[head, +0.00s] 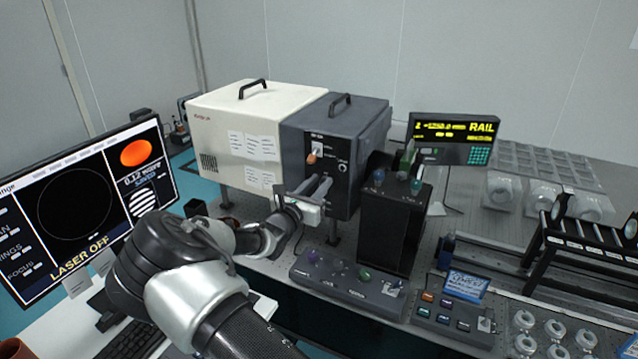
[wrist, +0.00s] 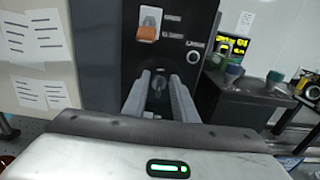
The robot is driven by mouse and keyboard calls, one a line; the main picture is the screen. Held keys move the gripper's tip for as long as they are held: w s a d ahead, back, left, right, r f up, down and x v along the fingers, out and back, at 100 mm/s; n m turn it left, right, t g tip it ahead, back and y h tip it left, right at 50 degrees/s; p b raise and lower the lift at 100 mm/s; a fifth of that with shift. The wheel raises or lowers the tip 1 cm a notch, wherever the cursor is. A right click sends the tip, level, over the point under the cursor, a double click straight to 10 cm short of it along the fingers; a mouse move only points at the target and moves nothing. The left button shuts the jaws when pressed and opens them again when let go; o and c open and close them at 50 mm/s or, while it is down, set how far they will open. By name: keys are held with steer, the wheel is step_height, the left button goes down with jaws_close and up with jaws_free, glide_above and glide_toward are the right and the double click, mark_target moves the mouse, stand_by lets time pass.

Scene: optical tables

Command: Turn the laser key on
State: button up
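The grey laser housing (head: 320,117) has a black front panel that faces me. In the wrist view the panel (wrist: 174,52) carries an orange switch piece (wrist: 147,33) under a white plate and a small round button (wrist: 194,57). A dark round fitting (wrist: 158,83), possibly the key switch, shows lower down. My gripper (head: 318,185) is at the lower part of the panel. Its two fingers (wrist: 160,78) are apart, one on each side of the fitting; contact cannot be told. The monitor (head: 90,205) reads "LASER OFF".
A white box (head: 240,130) adjoins the housing on the left. A dark box with knobs (head: 393,225) stands close on the right, below a rail display (head: 453,138). A control box with knobs (head: 350,283) lies in front. Optics rails (head: 590,240) fill the right side.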

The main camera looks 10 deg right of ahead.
steer(key=shift+w+d, duration=0.1)
steer(key=shift+w, duration=0.1)
jaws_close()
steer(key=shift+f+m+b, duration=0.1)
steer(key=shift+m+b, duration=0.2)
steer(key=m+b, duration=0.5)
steer(key=b, duration=0.4)
steer(key=f+m+b, duration=0.1)
steer(key=m+b, duration=0.5)
steer(key=b, duration=0.3)
steer(key=s+d+m+b, duration=0.1)
steer(key=m+b, duration=0.5)
steer(key=b, duration=0.3)
steer(key=shift+d+f, duration=0.1)
steer(key=shift+f, duration=0.1)
steer(key=shift+r+m, duration=0.1)
steer(key=shift+m, duration=0.2)
